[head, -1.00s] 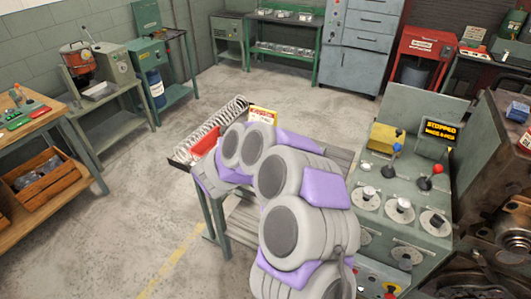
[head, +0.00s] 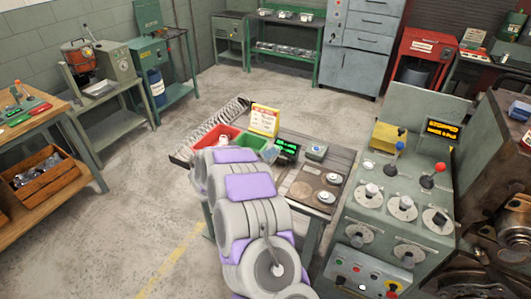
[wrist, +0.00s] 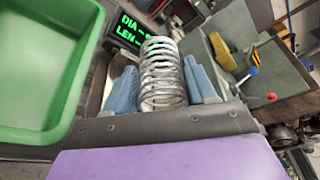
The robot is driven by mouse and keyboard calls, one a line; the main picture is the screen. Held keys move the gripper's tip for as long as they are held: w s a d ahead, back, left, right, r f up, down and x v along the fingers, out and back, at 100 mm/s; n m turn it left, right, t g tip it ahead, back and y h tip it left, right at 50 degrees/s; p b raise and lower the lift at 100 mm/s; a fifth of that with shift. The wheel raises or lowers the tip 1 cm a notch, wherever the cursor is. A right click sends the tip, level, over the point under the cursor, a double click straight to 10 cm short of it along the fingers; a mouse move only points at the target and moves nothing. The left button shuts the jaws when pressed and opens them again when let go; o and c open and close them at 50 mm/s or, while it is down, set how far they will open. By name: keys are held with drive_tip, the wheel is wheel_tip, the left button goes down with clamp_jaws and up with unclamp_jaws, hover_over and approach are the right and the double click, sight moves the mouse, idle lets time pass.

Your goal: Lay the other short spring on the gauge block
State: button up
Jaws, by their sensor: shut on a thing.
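In the wrist view, a shiny silver short spring (wrist: 162,75) stands lengthwise between the blue fingers of my gripper (wrist: 162,88), which are shut on it. In the head view my gripper (head: 268,155) is over the bench, beside the green tray and just in front of the gauge display (head: 288,147). The held spring is too small to make out there. The display also shows in the wrist view (wrist: 132,32), with green DIA and LEN text beyond the spring. I cannot clearly pick out the gauge block or another spring on it; my arm and gripper hide part of that area.
A green tray (head: 262,143) and a red tray (head: 229,131) sit left of the display, with a yellow-white sign (head: 264,119) behind. A long rack of coil (head: 212,127) runs along the bench's left end. A plate with round discs (head: 302,190) lies right; the lever console (head: 400,185) stands beyond.

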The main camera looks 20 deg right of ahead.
drive_tip(key=f, duration=0.3)
drive_tip(key=d+f+b, duration=0.1)
drive_tip(key=f, duration=0.1)
drive_tip(key=shift+d+f, duration=0.1)
drive_tip(key=shift+f, duration=0.3)
drive_tip(key=shift+a+f+b, duration=0.45)
drive_tip(key=shift+b, duration=0.15)
drive_tip(key=shift+s+d, duration=0.1)
drive_tip(key=shift+d, duration=0.3)
drive_tip(key=o, duration=1.1)
drive_tip(key=shift+s, duration=0.1)
drive_tip(key=shift+f, duration=0.15)
